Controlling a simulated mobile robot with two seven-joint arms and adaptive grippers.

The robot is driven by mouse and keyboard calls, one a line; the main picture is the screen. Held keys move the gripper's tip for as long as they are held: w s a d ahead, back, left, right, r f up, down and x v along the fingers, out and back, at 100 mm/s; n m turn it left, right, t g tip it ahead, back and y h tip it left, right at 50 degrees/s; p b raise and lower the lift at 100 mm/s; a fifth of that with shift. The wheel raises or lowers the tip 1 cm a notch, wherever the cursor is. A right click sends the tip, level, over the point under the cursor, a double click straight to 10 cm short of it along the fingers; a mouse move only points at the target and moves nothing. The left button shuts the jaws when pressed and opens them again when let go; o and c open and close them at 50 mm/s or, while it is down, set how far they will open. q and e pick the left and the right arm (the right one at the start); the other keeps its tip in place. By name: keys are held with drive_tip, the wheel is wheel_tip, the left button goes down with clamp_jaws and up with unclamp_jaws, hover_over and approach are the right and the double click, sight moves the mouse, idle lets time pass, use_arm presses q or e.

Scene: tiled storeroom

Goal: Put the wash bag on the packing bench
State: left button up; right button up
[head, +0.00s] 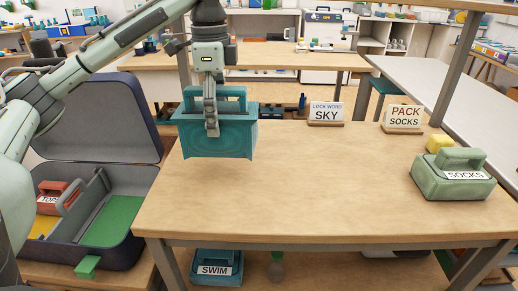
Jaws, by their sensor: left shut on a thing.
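My left gripper (211,126) points down and is shut on the handle of the wash bag (232,140), a teal box-shaped bag with no label showing. The bag hangs upright over the back left part of the packing bench (310,190), a light wooden top. I cannot tell how large the gap under it is. My right gripper is not in view.
A green SOCKS bag (452,182) and a yellow block (439,143) stand at the bench's right. Signs reading LOCK WORD SKY (326,113) and PACK SOCKS (404,117) stand at its back. An open suitcase (120,225) lies left; a SWIM bag (217,266) sits below. The bench middle is clear.

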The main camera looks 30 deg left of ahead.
sight(250, 112)
use_arm(q)
drive_tip(key=w+d+f, duration=0.1)
drive_tip(key=d, duration=0.1)
drive_tip(key=w+d+f, duration=0.1)
drive_tip(key=d, duration=0.1)
drive_tip(key=w+d+f, duration=0.1)
drive_tip(key=d+f, duration=0.1)
drive_tip(key=shift+d, duration=0.1)
drive_tip(key=shift+f, duration=2.1)
drive_tip(key=o, duration=1.4)
wheel_tip(250, 112, up, 12)
drive_tip(key=shift+r, duration=0.1)
wheel_tip(250, 112, down, 12)
drive_tip(key=shift+f, duration=0.15)
